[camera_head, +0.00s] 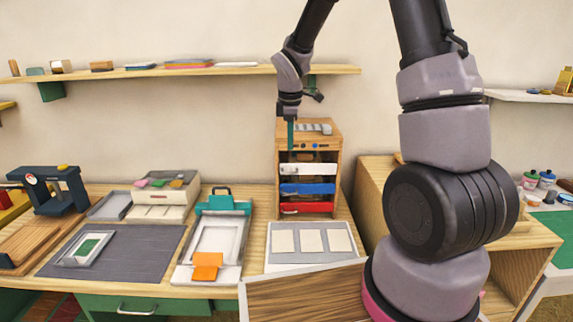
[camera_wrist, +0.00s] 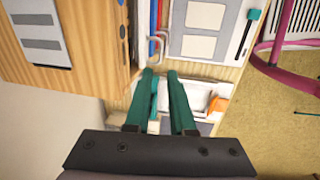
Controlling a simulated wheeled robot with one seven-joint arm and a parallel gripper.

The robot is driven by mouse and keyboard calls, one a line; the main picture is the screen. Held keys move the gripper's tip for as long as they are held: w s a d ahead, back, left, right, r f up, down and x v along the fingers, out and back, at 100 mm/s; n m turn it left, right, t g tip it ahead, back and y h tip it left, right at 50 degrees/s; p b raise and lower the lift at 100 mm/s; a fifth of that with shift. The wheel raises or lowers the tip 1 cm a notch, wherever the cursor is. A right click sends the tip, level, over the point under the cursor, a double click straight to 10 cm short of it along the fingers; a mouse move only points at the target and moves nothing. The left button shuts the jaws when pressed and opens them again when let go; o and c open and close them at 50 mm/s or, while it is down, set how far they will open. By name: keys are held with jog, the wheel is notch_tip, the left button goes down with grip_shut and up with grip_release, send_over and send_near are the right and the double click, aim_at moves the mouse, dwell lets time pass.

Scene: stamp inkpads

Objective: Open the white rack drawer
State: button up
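The wooden rack (camera_head: 338,152) stands on the table against the wall. It holds stacked drawers with coloured fronts. The white drawer (camera_head: 312,169) is above the blue drawer (camera_head: 308,189) and the red drawer (camera_head: 306,208), and it looks closed. My gripper (camera_head: 291,147) points down in front of the rack's upper left part, with green fingers. In the wrist view, my gripper's fingertips (camera_wrist: 160,74) are apart with nothing seen between them. A pale looped handle (camera_wrist: 157,47) is just beyond the tips; whether they touch it is unclear.
A grey board with pale cards (camera_head: 311,241) lies in front of the rack. A teal-clipped press tray (camera_head: 215,235) is to its left. A wooden cabinet (camera_head: 373,180) stands close on the right. A wall shelf (camera_head: 200,71) runs behind.

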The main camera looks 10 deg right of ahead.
notch_tip(320, 180, down, 10)
jog(key=w, duration=0.1)
jog(key=shift+w+d, duration=0.2)
jog(key=shift+w, duration=0.05)
grip_shut()
dwell(1.4)
